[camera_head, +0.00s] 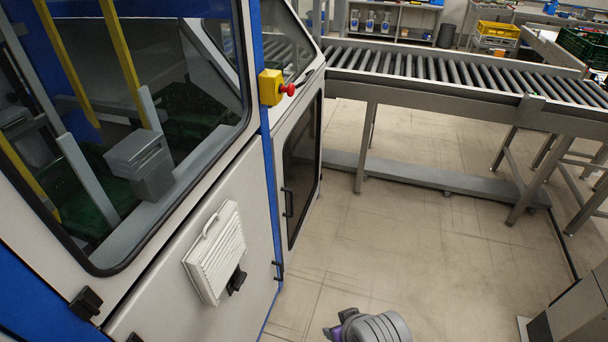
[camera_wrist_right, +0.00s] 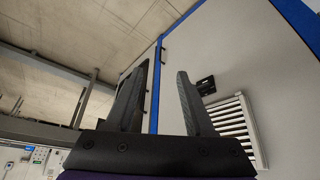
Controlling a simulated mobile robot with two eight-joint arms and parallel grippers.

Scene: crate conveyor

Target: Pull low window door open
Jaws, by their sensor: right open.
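The low window door (camera_head: 303,160) is a pale frame with a dark window, low on the machine's side, right of the blue corner post. It looks shut. A black upright handle (camera_head: 288,203) sits near its left edge. My right arm shows at the bottom of the head view, below and right of the door; its fingers are not clear there. In the right wrist view my right gripper (camera_wrist_right: 160,95) has its two dark fingers spread, with nothing between them. It is apart from the handle. My left gripper is not in view.
A louvred vent (camera_head: 215,252) and black latch are on the neighbouring panel. A red emergency button on a yellow box (camera_head: 270,88) juts out above the door. A roller conveyor (camera_head: 450,75) runs behind. The floor (camera_head: 400,230) before the door is clear.

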